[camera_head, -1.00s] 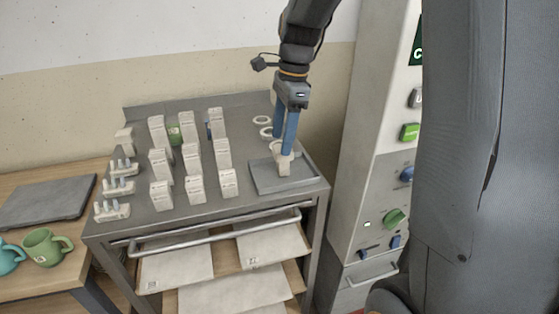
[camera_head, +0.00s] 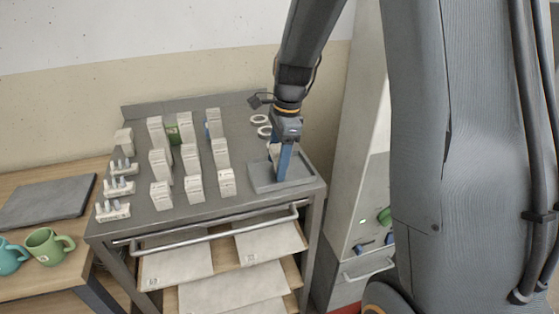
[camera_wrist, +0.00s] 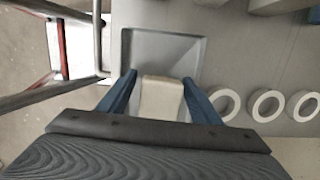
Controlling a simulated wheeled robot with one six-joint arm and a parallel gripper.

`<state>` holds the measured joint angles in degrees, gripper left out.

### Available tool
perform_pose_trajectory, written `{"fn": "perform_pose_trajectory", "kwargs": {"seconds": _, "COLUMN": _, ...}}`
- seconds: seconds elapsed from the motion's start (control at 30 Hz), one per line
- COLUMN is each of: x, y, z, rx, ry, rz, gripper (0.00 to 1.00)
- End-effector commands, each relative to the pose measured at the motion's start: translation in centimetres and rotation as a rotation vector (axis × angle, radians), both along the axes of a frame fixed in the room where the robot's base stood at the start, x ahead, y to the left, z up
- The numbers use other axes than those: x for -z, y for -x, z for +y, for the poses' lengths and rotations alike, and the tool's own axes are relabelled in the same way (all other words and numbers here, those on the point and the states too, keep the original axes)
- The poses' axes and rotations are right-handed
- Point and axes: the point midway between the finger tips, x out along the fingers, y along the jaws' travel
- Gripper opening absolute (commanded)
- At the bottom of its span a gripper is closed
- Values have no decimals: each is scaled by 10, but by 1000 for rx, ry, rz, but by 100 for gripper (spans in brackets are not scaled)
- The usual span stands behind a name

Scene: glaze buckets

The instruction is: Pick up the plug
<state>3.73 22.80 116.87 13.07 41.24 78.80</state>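A cream, blocky piece (camera_wrist: 162,98), which I take for the plug, stands at the grey tray (camera_head: 293,184) on the right of the metal cart's top. My gripper (camera_head: 282,172) points down over the tray, and its blue fingers reach down beside the piece. In the head view the near finger hides most of the piece. In the wrist view my gripper (camera_wrist: 160,92) has one finger on each side of the piece, with narrow gaps showing. The gripper looks open around it.
Several white boxes (camera_head: 190,158) stand in rows left of the tray. White rings (camera_head: 264,132) lie behind it. Small racks (camera_head: 113,210) line the cart's left edge. A handle bar (camera_head: 215,230) runs along the front. A control cabinet (camera_head: 365,170) stands close on the right.

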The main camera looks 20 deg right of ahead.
Motion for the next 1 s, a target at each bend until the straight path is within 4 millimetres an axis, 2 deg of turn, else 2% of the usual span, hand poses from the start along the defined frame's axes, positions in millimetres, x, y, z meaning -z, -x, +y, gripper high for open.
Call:
{"fn": "perform_pose_trajectory", "kwargs": {"seconds": 0.03, "x": 0, "y": 0, "z": 0, "rx": 0, "ry": 0, "rz": 0, "gripper": 49}}
{"fn": "perform_pose_trajectory", "kwargs": {"seconds": 0.2, "x": 0, "y": 0, "z": 0, "rx": 0, "ry": 0, "rz": 0, "gripper": 21}}
{"fn": "perform_pose_trajectory", "kwargs": {"seconds": 0.27, "x": 0, "y": 0, "z": 0, "rx": 0, "ry": 0, "rz": 0, "gripper": 13}}
{"fn": "perform_pose_trajectory", "kwargs": {"seconds": 0.57, "x": -7, "y": -1, "z": 0, "rx": 0, "ry": 0, "rz": -2, "gripper": 13}}
{"fn": "perform_pose_trajectory", "kwargs": {"seconds": 0.67, "x": -20, "y": -1, "z": 0, "rx": 0, "ry": 0, "rz": -4, "gripper": 13}}
{"fn": "perform_pose_trajectory", "kwargs": {"seconds": 1.0, "x": -82, "y": -1, "z": 0, "rx": -1, "ry": 0, "rz": -3, "gripper": 13}}
